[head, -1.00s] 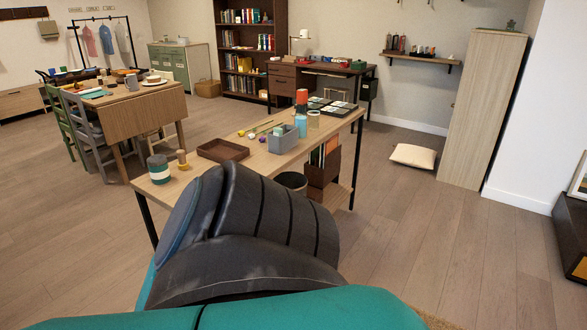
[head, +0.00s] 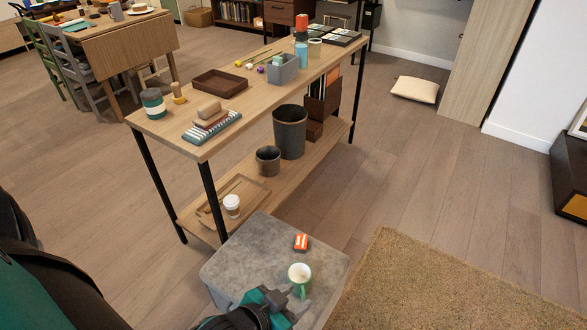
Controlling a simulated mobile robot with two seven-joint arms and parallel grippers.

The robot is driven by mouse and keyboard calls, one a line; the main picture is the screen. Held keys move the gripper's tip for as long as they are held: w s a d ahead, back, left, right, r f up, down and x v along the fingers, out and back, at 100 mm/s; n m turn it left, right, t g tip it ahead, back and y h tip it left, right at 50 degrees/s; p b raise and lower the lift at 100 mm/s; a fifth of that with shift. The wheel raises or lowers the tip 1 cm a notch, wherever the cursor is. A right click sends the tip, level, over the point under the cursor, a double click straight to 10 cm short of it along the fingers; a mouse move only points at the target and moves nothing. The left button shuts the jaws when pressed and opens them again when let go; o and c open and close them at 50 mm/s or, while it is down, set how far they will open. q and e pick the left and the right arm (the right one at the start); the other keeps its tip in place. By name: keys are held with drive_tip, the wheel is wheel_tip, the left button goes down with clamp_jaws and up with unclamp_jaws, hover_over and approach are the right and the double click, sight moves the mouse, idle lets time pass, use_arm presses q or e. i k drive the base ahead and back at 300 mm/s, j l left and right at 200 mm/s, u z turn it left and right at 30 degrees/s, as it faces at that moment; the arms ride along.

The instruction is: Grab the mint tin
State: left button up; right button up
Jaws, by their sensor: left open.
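A small orange-red box with a white label, which looks like the mint tin (head: 301,242), lies on the grey stool top (head: 235,262). A green mug with a pale inside (head: 300,272) stands on the same top, nearer to me than the tin. My left gripper (head: 288,299) is at the bottom of the head view, open, on the near side of the mug. It is apart from the tin, with the mug roughly between them. I cannot tell whether it touches the mug. My right gripper is not in view.
A two-level wooden table (head: 190,112) stands just behind the stool, with a brown tray (head: 220,84), stacked books and a blue-grey bin on top. A white-lidded cup (head: 232,205) and dark bins are on its lower shelf.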

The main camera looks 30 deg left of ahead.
sight(300, 245)
drive_tip(key=u, duration=0.95)
drive_tip(key=i+l+u, duration=0.1)
drive_tip(key=l+u, duration=1.55)
drive_tip(key=l, duration=0.15)
drive_tip(key=l+u, duration=0.85)
drive_tip(key=l, duration=0.15)
drive_tip(key=k+l+u, duration=0.15)
drive_tip(key=l+u, duration=0.25)
drive_tip(key=l, duration=0.1)
